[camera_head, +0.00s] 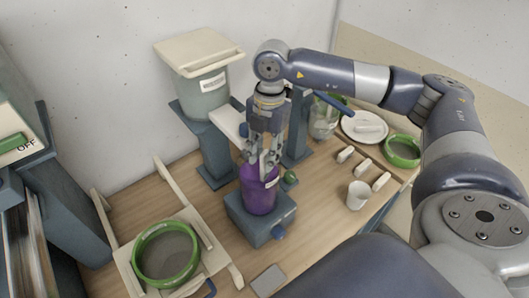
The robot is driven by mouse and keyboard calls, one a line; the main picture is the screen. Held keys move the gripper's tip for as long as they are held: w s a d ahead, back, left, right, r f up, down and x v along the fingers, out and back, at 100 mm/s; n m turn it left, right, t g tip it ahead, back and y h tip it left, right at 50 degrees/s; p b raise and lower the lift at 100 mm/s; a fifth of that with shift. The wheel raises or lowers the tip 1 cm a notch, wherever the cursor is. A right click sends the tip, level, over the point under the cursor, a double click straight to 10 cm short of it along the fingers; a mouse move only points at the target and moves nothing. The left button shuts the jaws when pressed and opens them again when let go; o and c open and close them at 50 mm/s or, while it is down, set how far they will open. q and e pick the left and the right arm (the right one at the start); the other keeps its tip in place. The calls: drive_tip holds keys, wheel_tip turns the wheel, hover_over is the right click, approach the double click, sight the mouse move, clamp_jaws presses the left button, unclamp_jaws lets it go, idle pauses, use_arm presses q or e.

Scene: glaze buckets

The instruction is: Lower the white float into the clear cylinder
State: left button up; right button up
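The cylinder (257,197) stands upright on a blue-grey block and looks filled with purple; a small white label shows on its side. My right gripper (262,167) points straight down over the cylinder's mouth, with its fingertips at or just inside the rim. Pale material shows between and around the fingers, but I cannot tell whether it is the white float or part of the fingers. The float does not show clearly anywhere, and the inside of the cylinder is hidden by the gripper. My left gripper is out of view.
A lidded grey bucket (205,97) stands on a blue-grey stand behind. A green-rimmed sieve (166,254) rests on a frame at front left. Several small white pieces (364,165), a white cup (358,196), a white plate (378,120) and a green ring (403,163) lie at right.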

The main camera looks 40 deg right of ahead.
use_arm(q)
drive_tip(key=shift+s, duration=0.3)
use_arm(e)
drive_tip(key=shift+r, duration=0.1)
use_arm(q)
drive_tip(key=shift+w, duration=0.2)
use_arm(e)
wheel_tip(320, 180, up, 12)
drive_tip(key=d, duration=0.1)
drive_tip(key=shift+w+d, duration=0.15)
drive_tip(key=shift+w, duration=0.2)
